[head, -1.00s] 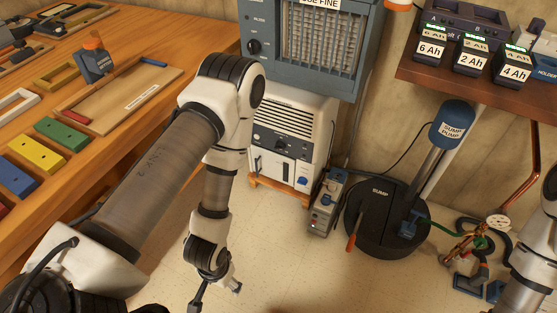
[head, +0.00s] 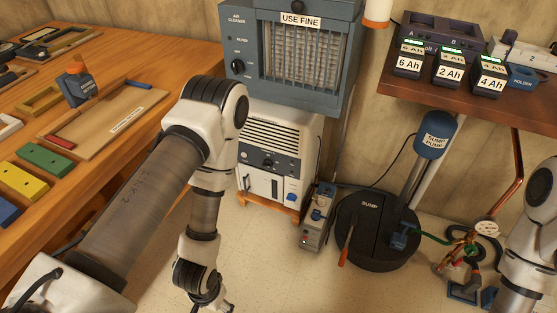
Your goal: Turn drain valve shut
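Brass and copper pipework (head: 470,244) with a green part and a dark red part stands low at the right, beside the black sump lid (head: 362,225). It is small, and I cannot tell for sure which part is the drain valve. A round white gauge (head: 486,227) sits just above it. My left gripper (head: 216,304) is at the bottom edge, over the floor and well left of the pipework. It is partly cut off, so its opening is unclear. My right arm comes down at the right edge beside the pipework; its gripper is out of view.
A blue sump pump (head: 434,135) rises behind the lid. A grey power box (head: 318,215) and a white dehumidifier (head: 275,160) stand left of it. A brown shelf (head: 470,100) with battery chargers overhangs the right side. A wooden bench (head: 150,55) fills the left.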

